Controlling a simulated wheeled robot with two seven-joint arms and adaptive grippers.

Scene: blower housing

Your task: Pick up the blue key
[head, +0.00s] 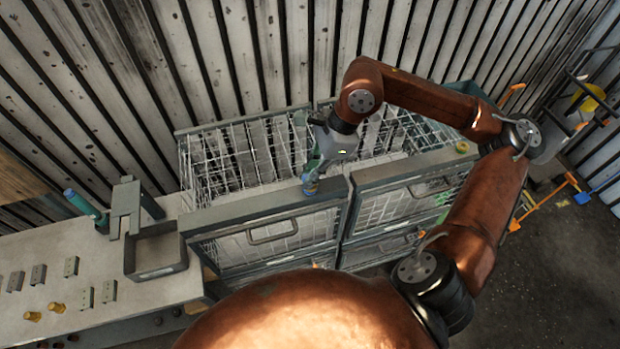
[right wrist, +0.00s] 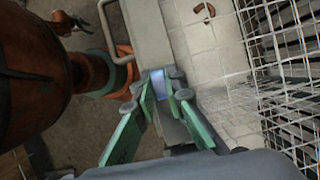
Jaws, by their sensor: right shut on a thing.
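My right gripper (head: 310,178) points down over the front rim of the left wire drawer. Its green fingers also show in the right wrist view (right wrist: 168,90). They are shut on a small blue piece, the blue key (head: 309,189), which also shows pale blue between the fingertips in the right wrist view (right wrist: 158,83). The fingers hide part of the key. I cannot tell whether the key touches the drawer rim. My left gripper is not in view.
Two wire drawers stand side by side, the left with a grey front rim (head: 230,219). A bench (head: 90,265) at left bears a grey open box (head: 157,270), a teal piece with a blue end (head: 78,202), and small grey and yellow parts. A corrugated wall stands behind.

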